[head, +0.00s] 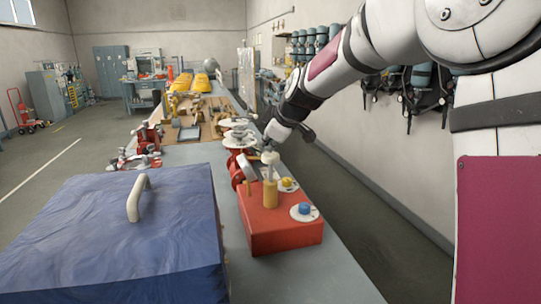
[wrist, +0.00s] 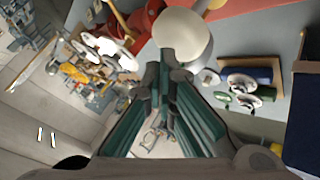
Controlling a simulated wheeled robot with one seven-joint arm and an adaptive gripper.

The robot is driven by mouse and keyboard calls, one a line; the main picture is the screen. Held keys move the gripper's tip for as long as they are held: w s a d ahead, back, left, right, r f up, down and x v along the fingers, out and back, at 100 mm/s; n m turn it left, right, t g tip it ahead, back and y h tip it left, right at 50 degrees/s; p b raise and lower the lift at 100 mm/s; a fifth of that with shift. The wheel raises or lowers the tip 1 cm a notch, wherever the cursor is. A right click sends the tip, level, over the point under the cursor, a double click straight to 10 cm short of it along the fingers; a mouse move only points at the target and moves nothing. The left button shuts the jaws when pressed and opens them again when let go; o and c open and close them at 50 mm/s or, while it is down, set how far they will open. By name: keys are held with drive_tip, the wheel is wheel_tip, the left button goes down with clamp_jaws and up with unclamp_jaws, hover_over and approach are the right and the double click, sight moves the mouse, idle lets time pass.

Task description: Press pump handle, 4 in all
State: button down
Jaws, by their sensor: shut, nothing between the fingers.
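The pump on the red box (head: 283,232) has an upright yellow cylinder (head: 270,194) with a pale rod and a cream round handle (head: 269,157) on top. My gripper (head: 268,146) is right above this handle, pointing down, and partly covers it in the head view. In the wrist view the round cream handle (wrist: 183,34) is just beyond my shut fingertips (wrist: 168,58). The fingers hold nothing. They overlap the handle's edge in the picture; I cannot tell whether they touch it.
A blue-covered case (head: 110,235) with a beige handle (head: 138,198) stands at left. Red fittings and white discs crowd the bench behind. The floor right of the bench is clear.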

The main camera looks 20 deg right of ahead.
sight(269, 156)
drive_tip(key=shift+f+b, duration=1.1)
drive_tip(key=shift+f, duration=1.15)
idle(1.8)
drive_tip(key=shift+r, duration=0.15)
drive_tip(key=shift+r+p, duration=1.1)
drive_tip(key=shift+r, duration=1.4)
drive_tip(key=shift+r+p, duration=0.9)
drive_tip(key=shift+r, duration=1.6)
